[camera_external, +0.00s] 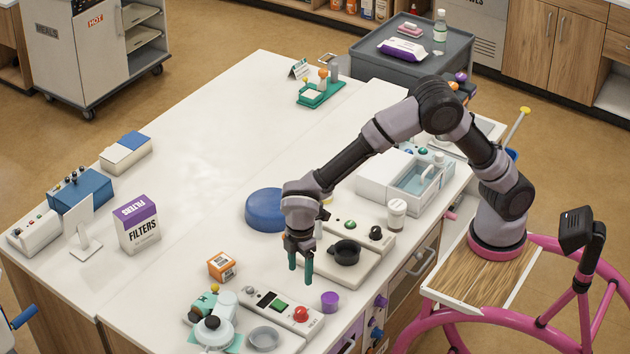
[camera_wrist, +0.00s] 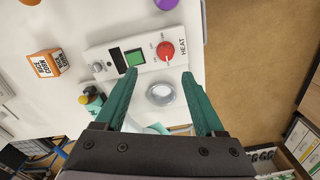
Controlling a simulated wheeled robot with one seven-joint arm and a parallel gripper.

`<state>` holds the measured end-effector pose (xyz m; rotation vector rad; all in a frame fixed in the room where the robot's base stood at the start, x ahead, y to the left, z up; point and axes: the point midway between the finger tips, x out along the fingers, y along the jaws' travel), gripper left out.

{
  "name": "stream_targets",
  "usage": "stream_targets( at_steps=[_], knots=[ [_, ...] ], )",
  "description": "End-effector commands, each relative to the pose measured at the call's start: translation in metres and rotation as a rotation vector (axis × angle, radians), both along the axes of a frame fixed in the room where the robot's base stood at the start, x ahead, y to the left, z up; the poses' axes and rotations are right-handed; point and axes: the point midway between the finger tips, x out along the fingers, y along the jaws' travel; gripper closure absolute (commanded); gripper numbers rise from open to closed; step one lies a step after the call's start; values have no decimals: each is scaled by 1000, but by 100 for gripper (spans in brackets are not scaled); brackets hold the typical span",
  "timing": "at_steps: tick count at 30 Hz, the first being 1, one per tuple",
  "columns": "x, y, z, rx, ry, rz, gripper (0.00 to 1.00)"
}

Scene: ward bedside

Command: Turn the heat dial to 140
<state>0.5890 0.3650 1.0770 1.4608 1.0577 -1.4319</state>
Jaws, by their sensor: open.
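The heat dial (camera_external: 301,314) is a round red knob on the right end of a white control panel (camera_external: 262,299). In the wrist view the red dial (camera_wrist: 165,50) sits beside the printed word HEAT, with small scale marks around it. The marks are too small to read, so I cannot tell its setting. The panel also carries a green button (camera_wrist: 135,57) and a dark display. My gripper (camera_external: 300,266) has green fingers pointing down, open and empty, above the counter near the panel. In the wrist view the dial lies just beyond the gap between my fingertips (camera_wrist: 160,75), apart from them.
A clear round dish (camera_wrist: 160,94) lies beside the panel. A purple cup (camera_external: 330,301) stands near the dial. An orange box (camera_external: 221,265) and a pale teal device (camera_external: 212,330) are close by. A hotplate with a black pan (camera_external: 344,252) stands behind.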

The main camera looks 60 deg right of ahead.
Motion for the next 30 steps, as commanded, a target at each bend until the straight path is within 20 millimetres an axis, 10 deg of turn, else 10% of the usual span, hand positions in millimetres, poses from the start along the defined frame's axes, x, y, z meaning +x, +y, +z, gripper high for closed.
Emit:
stream_targets(
  at_steps=[30],
  knots=[
    [-9,15,-127,-23,2,60,29]
  ],
)
